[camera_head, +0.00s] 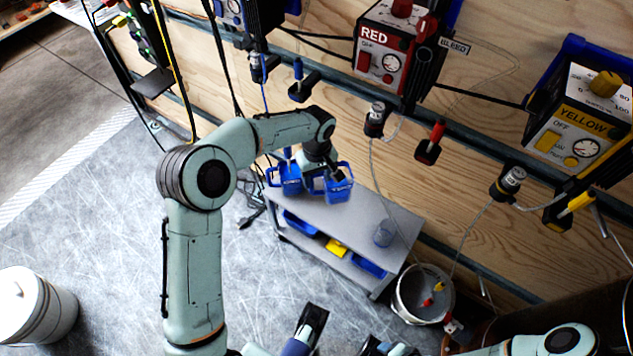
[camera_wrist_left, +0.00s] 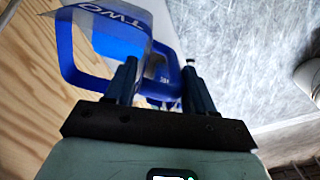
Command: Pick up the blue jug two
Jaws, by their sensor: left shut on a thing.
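The handle passes between the two fingers in the left wrist view (camera_wrist_left: 160,88). I cannot tell whether the jug touches the cart. Dark parts at the bottom edge of the head view may be my right gripper, but its jaws are unclear.
A second blue jug (camera_head: 290,181) stands close on the left. A wooden wall with red (camera_head: 385,55) and yellow (camera_head: 580,125) units is behind. A bucket (camera_head: 422,293) stands at right.

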